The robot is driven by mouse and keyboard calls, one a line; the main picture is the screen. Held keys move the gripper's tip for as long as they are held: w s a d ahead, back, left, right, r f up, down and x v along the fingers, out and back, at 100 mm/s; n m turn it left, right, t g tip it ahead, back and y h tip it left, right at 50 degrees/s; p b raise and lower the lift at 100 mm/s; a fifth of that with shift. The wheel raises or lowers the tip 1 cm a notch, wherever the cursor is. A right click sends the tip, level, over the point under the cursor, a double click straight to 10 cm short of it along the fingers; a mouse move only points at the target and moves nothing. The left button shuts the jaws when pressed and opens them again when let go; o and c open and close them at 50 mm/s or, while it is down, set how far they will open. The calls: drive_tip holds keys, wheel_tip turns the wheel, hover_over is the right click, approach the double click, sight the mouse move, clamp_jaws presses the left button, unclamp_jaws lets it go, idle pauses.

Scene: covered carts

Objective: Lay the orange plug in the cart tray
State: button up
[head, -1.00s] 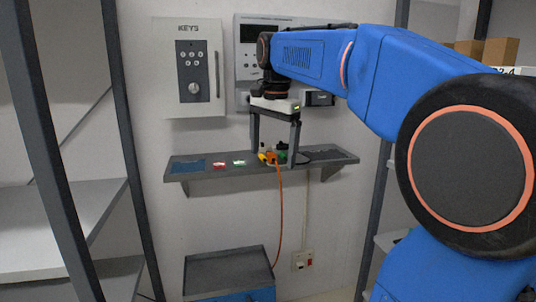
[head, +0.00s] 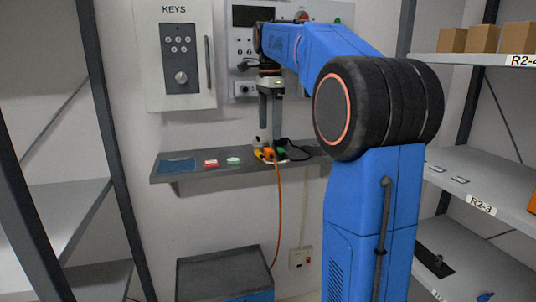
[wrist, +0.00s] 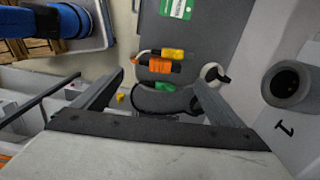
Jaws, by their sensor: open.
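The orange plug (head: 268,153) lies on the grey wall shelf (head: 207,171), between a yellow plug (head: 258,153) and a green plug (head: 281,155). An orange cable hangs from it over the shelf edge. In the wrist view the orange plug (wrist: 160,66) lies ahead between my spread fingers. My gripper (head: 270,142) is open above the plugs, fingers pointing down; it also shows in the wrist view (wrist: 159,80). I cannot tell whether a finger touches anything. The cart tray (head: 222,272), dark grey with a raised rim, is low below the shelf; its visible inside looks empty.
A red item (head: 210,162) and a small green-and-white item (head: 233,161) lie left on the shelf, beside a blue mat (head: 177,165). A key cabinet (head: 180,55) hangs above. Racks stand at both sides. A wall socket (head: 300,258) is right of the tray.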

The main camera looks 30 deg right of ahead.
sight(269, 149)
drive_tip(key=shift+a+f, duration=0.1)
drive_tip(key=shift+f, duration=3.25)
drive_tip(key=c, duration=1.2)
drive_tip(key=shift+s+r, duration=0.2)
drive_tip(key=shift+r, duration=0.3)
wheel_tip(269, 149, up, 6)
drive_tip(key=shift+f, duration=0.2)
drive_tip(key=shift+a+r, duration=0.1)
drive_tip(key=shift+r, duration=0.2)
drive_tip(key=s+a, duration=0.1)
drive_tip(key=s, duration=0.5)
drive_tip(key=s+a, duration=0.2)
drive_tip(key=s, duration=0.4)
drive_tip(key=s+a, duration=0.2)
drive_tip(key=s, duration=0.4)
drive_tip(key=shift+s+a+f, duration=0.15)
drive_tip(key=shift+s+a, duration=0.05)
drive_tip(key=shift+s, duration=0.2)
